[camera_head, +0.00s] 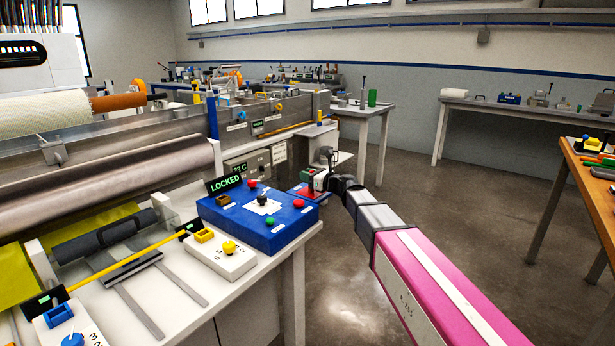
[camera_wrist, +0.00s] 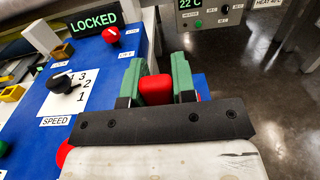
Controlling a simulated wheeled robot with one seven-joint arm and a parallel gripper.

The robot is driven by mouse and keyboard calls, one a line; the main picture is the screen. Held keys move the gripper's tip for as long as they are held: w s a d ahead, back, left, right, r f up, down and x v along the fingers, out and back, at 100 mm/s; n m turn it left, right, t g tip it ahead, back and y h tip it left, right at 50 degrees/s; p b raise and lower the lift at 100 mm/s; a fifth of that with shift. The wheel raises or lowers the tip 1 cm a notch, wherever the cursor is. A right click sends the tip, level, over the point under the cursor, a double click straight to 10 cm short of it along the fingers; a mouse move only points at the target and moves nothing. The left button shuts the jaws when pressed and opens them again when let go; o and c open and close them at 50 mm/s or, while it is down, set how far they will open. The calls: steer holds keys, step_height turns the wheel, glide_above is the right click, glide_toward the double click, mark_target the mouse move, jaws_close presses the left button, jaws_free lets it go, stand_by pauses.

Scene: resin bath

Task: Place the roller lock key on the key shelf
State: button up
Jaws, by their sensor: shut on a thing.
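My gripper (camera_wrist: 156,85) has green fingers shut on a red block-like piece, which I take to be the roller lock key (camera_wrist: 156,88). Only its red top shows; the lower part is hidden between the fingers. In the head view my gripper (camera_head: 316,180) is just beyond the far right corner of the blue control box (camera_head: 262,236), above a small blue and red surface (camera_head: 297,191). That surface may be the key shelf, but I cannot tell. In the wrist view a strip of blue (camera_wrist: 202,87) shows right of the fingers. Whether the key touches anything is hidden.
The blue box carries a LOCKED display (camera_head: 225,184), red knobs and a black speed dial (camera_wrist: 62,84). A white box with a yellow knob (camera_head: 229,247) stands in front. Metal rollers (camera_head: 110,185) lie left. The floor (camera_head: 350,290) right of the bench is clear.

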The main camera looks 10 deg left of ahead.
steer(key=o, duration=0.9)
steer(key=shift+f, duration=0.1)
steer(key=v, duration=1.2)
steer(key=s+d+f+n+g+h, duration=0.2)
steer(key=s+d+f+n+h, duration=0.5)
steer(key=d+f, duration=0.45)
steer(key=s+d+f+n+g+h, duration=0.35)
steer(key=s+d+f+n, duration=0.25)
steer(key=d+f+n, duration=0.45)
steer(key=s+d+f+n+h, duration=0.1)
steer(key=s+d+f+h, duration=0.1)
steer(key=d, duration=0.2)
steer(key=s+d+f+n+g+h, duration=0.1)
steer(key=s+d+f+n+h, duration=0.1)
steer(key=d, duration=0.2)
steer(key=s+d+f+n+h, duration=0.2)
steer(key=s+d, duration=0.1)
steer(key=d, duration=0.1)
steer(key=shift+d+f, duration=0.25)
